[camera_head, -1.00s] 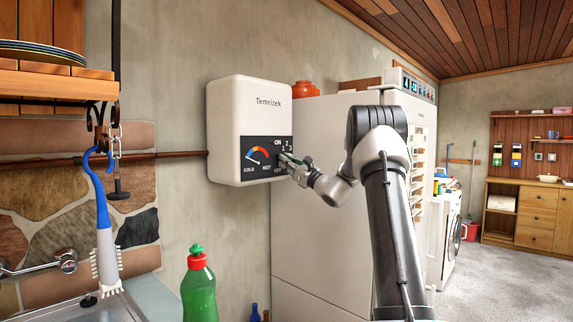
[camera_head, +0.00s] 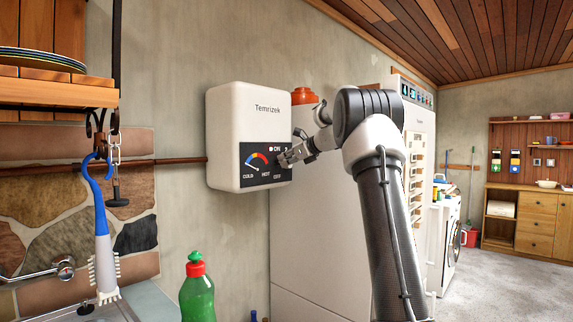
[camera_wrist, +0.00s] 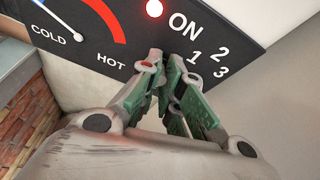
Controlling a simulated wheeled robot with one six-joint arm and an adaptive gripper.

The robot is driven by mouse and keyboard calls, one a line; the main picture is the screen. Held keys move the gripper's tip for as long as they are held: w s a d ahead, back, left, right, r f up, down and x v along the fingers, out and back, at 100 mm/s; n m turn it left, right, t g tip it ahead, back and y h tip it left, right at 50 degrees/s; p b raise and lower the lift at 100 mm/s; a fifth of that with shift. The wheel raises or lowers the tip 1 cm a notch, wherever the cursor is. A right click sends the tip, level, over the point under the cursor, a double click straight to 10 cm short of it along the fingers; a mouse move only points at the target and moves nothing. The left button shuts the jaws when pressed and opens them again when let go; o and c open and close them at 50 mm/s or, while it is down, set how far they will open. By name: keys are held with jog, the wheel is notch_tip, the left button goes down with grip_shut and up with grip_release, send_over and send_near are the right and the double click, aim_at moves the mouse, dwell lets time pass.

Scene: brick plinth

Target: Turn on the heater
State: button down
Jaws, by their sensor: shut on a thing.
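The heater (camera_head: 232,122) is a white rounded box marked Temrizek, fixed to the wall. Its black panel (camera_head: 246,181) has a COLD-to-HOT gauge and ON, 1, 2, 3 and OFF marks. My gripper (camera_head: 284,160) is at the panel's right side, below ON. In the wrist view its green-padded fingers (camera_wrist: 167,66) are close together at the panel, shut on the heater's knob, which they almost wholly hide. A red lamp (camera_wrist: 154,8) beside ON looks lit. The gauge needle points toward COLD.
A tall white cabinet (camera_head: 315,220) stands right of the heater, behind my arm. A green bottle (camera_head: 197,295) stands below the heater. A blue-handled brush (camera_head: 102,215) hangs at left under a shelf (camera_head: 60,92). Open floor lies at right.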

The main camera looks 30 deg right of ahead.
jog(key=shift+w+r+g+h, duration=0.2)
jog(key=shift+r+g+h, duration=0.2)
jog(key=shift+g, duration=0.6)
jog(key=c, duration=1.5)
grip_release()
jog(key=v, duration=1.2)
jog(key=shift+a+r, duration=0.1)
jog(key=shift+r, duration=0.05)
